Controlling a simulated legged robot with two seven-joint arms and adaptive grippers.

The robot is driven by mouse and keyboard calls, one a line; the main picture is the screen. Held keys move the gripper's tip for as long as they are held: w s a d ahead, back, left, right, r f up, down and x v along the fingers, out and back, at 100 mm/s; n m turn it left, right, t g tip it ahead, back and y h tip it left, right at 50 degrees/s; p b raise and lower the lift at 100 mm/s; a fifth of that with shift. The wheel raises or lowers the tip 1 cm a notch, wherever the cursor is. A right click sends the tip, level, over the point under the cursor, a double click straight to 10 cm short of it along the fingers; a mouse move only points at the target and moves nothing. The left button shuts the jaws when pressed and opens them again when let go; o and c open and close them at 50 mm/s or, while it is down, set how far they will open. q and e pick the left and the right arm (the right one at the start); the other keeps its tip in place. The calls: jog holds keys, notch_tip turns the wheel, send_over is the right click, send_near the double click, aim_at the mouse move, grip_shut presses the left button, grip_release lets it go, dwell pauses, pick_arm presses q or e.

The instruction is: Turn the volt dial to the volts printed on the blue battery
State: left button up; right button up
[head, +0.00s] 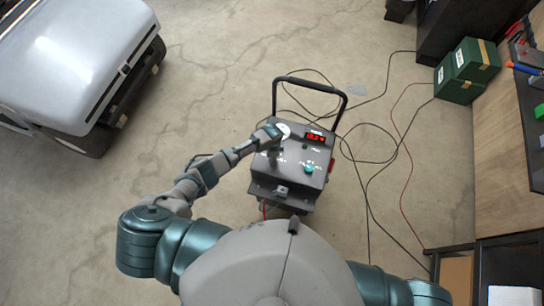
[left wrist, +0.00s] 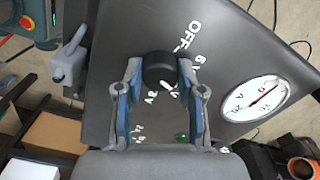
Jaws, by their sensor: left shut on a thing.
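The dark grey charger cart (head: 262,188) stands on the floor with its sloped panel up. My left gripper (head: 273,147) is at the panel's upper left. In the left wrist view, my left gripper (left wrist: 160,75) has its two blue-padded fingers shut on the black round volt dial (left wrist: 160,64), one on each side. White marks, including OFF (left wrist: 187,36), surround the dial. A short white mark lies at its lower edge near a number; the exact setting is too small to tell. No blue battery shows. My right gripper is out of view.
A round white gauge (left wrist: 255,98) with a red needle sits beside the dial. A teal knob (head: 309,168) is lower on the panel. The black handle (head: 312,84) rises behind. Cables cross the floor at right. A grey vehicle (head: 75,60) stands upper left; green boxes (head: 476,60) are upper right.

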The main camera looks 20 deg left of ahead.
pick_arm(q)
jog(key=shift+w+d+r+m, duration=0.1)
jog(key=shift+w+m, duration=0.05)
jog(key=shift+m, duration=0.15)
dwell(0.4)
jog(key=o, duration=1.1)
jog(key=shift+o, duration=0.2)
notch_tip(320, 180, up, 12)
